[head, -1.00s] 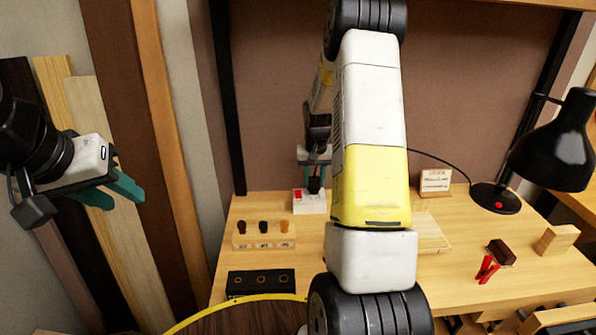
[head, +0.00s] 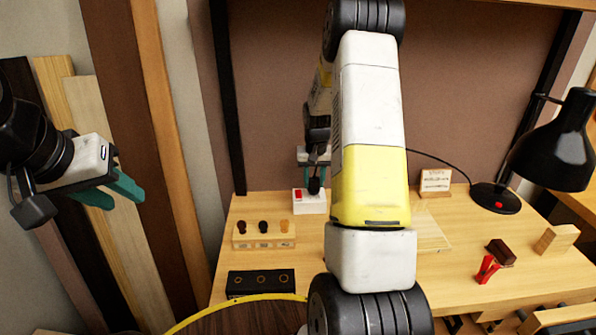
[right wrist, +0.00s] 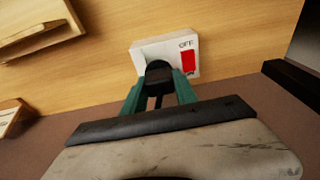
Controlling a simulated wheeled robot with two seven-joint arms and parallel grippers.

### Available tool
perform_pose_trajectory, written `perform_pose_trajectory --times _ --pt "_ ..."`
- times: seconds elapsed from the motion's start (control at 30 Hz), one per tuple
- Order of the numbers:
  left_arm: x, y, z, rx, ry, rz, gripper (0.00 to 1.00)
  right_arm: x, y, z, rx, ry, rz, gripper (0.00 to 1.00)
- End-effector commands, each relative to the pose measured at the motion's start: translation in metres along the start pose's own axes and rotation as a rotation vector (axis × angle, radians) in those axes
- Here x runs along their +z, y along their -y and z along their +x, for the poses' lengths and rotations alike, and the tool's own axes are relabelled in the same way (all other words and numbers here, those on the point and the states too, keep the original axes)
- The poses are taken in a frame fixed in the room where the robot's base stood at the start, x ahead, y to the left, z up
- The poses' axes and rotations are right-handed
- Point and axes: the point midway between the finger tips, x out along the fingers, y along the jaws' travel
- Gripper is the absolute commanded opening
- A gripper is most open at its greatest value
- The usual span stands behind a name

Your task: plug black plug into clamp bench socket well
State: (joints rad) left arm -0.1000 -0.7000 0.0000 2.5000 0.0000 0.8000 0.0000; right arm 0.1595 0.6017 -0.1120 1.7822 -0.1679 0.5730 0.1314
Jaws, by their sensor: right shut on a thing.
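The white socket box (head: 309,203) with a red switch stands at the back left of the bench; it also shows in the right wrist view (right wrist: 141,56), with "OFF" printed by the red switch. My right gripper (head: 315,181) is at the box, and in the right wrist view its green fingers (right wrist: 161,88) are shut on the black plug (right wrist: 159,74). The plug's front meets the box face, where the well is hidden behind it. I cannot tell how deep it sits. My left gripper (head: 123,194) is open and empty, off the bench to the left.
A wooden peg block (head: 263,241) and a black block with holes (head: 260,281) lie left of my right arm. A black lamp (head: 497,196), red clamp (head: 487,269), dark block (head: 500,252) and small sign (head: 436,182) are to the right.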

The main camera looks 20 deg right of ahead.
Motion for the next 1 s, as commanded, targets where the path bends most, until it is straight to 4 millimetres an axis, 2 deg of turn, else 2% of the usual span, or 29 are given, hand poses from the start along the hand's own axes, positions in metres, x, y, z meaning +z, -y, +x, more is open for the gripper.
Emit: perform_pose_trajectory --times 0.87,0.9,1.0 --pt "0.0 0.0 0.0 0.0 0.0 0.0 0.36 0.003 0.0 0.022 0.0 0.0 0.0 0.0" --pt "0.0 0.0 0.0 0.0 0.0 0.0 0.36 0.003 0.0 0.021 0.0 -0.001 0.0 0.42" --pt "0.0 0.0 0.0 0.0 0.0 0.0 0.36 0.003 0.0 0.021 0.0 0.0 0.0 0.6"
